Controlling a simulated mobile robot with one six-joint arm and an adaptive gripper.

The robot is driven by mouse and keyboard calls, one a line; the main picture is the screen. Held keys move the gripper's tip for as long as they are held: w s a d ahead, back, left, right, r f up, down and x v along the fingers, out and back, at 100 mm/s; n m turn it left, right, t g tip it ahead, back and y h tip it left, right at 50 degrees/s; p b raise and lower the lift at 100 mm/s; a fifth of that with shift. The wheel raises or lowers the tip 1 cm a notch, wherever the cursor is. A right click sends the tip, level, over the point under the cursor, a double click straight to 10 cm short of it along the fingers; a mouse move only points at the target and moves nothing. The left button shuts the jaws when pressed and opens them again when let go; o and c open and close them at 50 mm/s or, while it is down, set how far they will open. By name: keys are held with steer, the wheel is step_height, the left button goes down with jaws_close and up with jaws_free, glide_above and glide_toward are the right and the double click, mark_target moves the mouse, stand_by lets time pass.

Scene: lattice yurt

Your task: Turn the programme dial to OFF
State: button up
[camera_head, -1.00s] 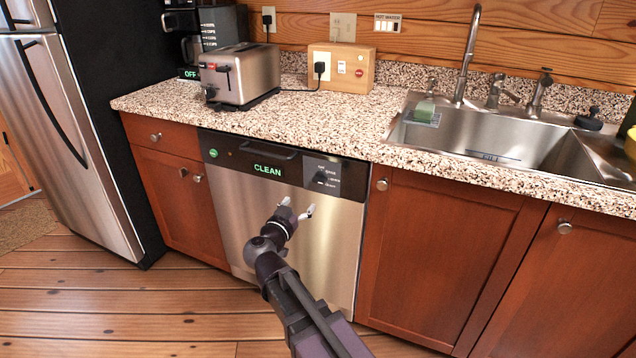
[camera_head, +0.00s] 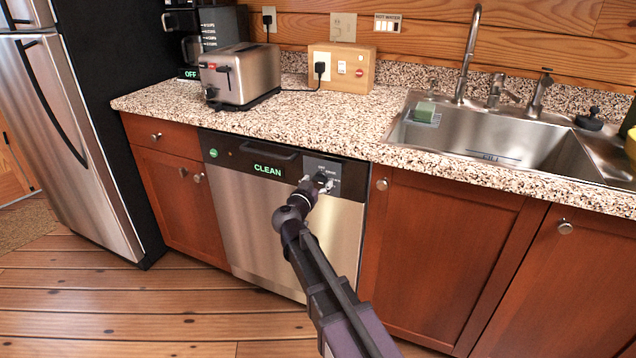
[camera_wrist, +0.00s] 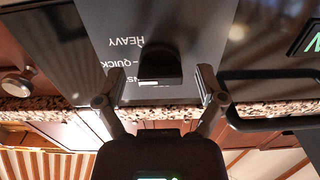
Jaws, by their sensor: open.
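The dishwasher (camera_head: 250,225) has a steel door and a black top panel with a green CLEAN display. The black programme dial (camera_head: 320,177) sits on a grey plate at the panel's right end. In the wrist view the dial (camera_wrist: 160,66) is a dark knob beside upside-down labels, HEAVY and QUICK among them. Its exact setting is unclear, and OFF is not readable there. My gripper (camera_head: 318,185) is at the dial, its jaws open. In the wrist view the fingertips (camera_wrist: 160,97) are on either side of the knob, with gaps; contact is not visible.
The dishwasher's bar handle (camera_head: 270,151) is left of the dial. A cabinet knob (camera_head: 382,184) stands out to the right. The counter (camera_head: 340,125) overhangs above, with a toaster (camera_head: 240,75) on it. Floor in front is clear.

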steer(key=c, duration=1.1)
steer(key=shift+c, duration=0.2)
steer(key=shift+n, duration=0.4)
steer(key=n, duration=0.3)
steer(key=shift+w, duration=0.1)
steer(key=n, duration=0.4)
steer(key=shift+n, duration=0.4)
steer(key=n, duration=0.4)
steer(key=shift+n, duration=0.3)
steer(key=n, duration=0.4)
steer(key=shift+n, duration=0.4)
